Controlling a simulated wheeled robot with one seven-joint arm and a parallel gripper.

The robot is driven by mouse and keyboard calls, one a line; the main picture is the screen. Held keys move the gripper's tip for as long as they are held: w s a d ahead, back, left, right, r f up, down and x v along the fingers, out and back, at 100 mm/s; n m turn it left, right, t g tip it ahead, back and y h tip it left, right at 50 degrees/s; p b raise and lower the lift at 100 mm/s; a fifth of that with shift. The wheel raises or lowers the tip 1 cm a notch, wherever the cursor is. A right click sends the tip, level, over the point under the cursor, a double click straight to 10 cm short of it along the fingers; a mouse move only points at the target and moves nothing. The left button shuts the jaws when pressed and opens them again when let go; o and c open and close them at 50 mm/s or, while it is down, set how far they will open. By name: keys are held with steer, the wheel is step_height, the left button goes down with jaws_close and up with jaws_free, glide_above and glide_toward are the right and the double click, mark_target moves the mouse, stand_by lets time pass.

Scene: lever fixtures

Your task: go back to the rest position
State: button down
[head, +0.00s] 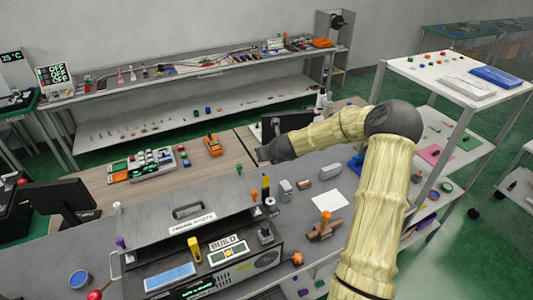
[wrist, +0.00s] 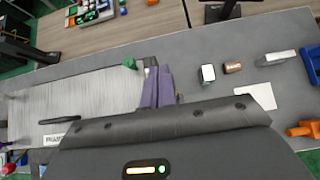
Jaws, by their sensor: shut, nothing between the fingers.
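My arm reaches from the right over the workbench in the head view, with my gripper (head: 262,155) at its dark far end, above the bench and clear of the fixtures. In the wrist view the two purple fingers of my gripper (wrist: 158,72) are close together, with nothing between them. The grey-lidded fixture box (head: 180,217) stands at the front of the bench, and its ribbed lid (wrist: 90,107) shows left of the fingers. A yellow lever (head: 194,250) stands upright beside the BUILD panel (head: 228,250).
Small blocks (head: 285,189), a white sheet (head: 329,200) and a brown piece with an orange peg (head: 324,228) lie right of the box. A dark monitor (head: 62,203) stands at left. A white shelf table (head: 455,75) stands at right.

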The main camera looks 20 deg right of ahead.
steer(key=s+a+f+n+g+y+b, duration=0.1)
steer(key=s+a+f+n+g+b, duration=0.35)
steer(key=s+a+n, duration=0.9)
steer(key=s+d+f+n+g+h+b, duration=0.1)
steer(key=s+n+b, duration=0.3)
steer(key=s+n, duration=0.6)
steer(key=s+d+f+n+g+h+b, duration=0.1)
steer(key=s+n+b, duration=0.4)
steer(key=s+n, duration=0.5)
steer(key=shift+d+f+n, duration=0.5)
steer(key=shift+d+n, duration=0.05)
steer(key=shift+d, duration=0.25)
